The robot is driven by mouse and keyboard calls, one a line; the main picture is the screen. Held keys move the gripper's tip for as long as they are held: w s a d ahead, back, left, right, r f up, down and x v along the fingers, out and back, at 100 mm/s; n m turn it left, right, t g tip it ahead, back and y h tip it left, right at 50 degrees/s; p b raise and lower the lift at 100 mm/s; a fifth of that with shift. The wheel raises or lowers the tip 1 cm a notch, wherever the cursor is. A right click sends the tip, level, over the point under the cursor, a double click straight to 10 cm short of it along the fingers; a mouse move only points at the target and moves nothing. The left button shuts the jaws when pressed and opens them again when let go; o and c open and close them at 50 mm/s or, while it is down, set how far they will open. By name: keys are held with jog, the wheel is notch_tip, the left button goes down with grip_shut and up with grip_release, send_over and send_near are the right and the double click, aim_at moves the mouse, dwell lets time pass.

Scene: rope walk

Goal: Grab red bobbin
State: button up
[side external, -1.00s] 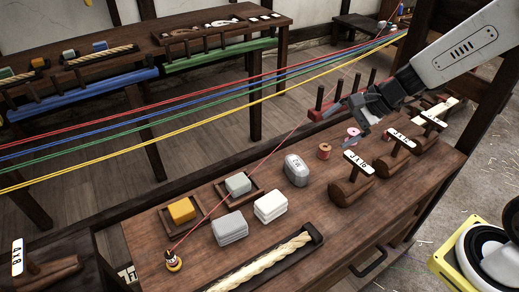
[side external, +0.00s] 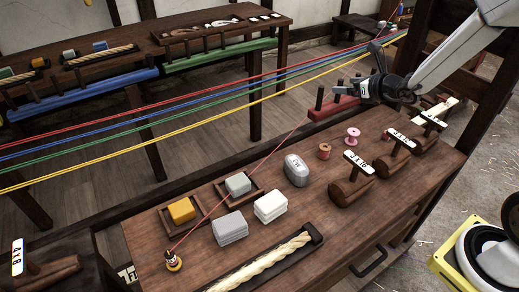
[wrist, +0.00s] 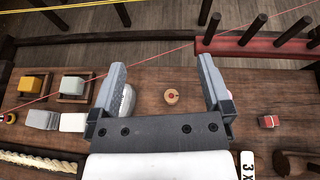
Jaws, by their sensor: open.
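A small bobbin with tan wooden flanges and reddish-brown winding (side external: 324,151) stands upright on the bench; I take it as the red bobbin. In the wrist view the bobbin (wrist: 172,96) shows its round tan top with a red centre, between my two fingers in the picture. My gripper (side external: 368,70) is open and empty, above and right of the bobbin in the side view. It also shows in the wrist view (wrist: 162,68), and nothing touches the fingers. A pink bobbin (side external: 353,136) stands right of the first one.
A grey rounded block (side external: 297,170) stands left of the bobbin. A red pegged rail (side external: 333,108) lies behind. A thin red line crosses the bench, and coloured ropes stretch behind. A small red object (wrist: 268,121) lies to the right.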

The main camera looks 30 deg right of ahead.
send_over(323, 149)
jog(key=s+d, duration=0.2)
jog(key=s, duration=0.2)
notch_tip(323, 149, down, 19)
jog(key=shift+w+a+m, duration=0.15)
jog(key=shift+w+m, duration=0.05)
jog(key=shift+m, duration=0.2)
jog(key=shift+f, duration=3.4)
jog(key=shift+w+f, duration=0.1)
jog(key=shift+x, duration=2.4)
jog(key=c, duration=1.3)
jog(key=shift+r, duration=5.1)
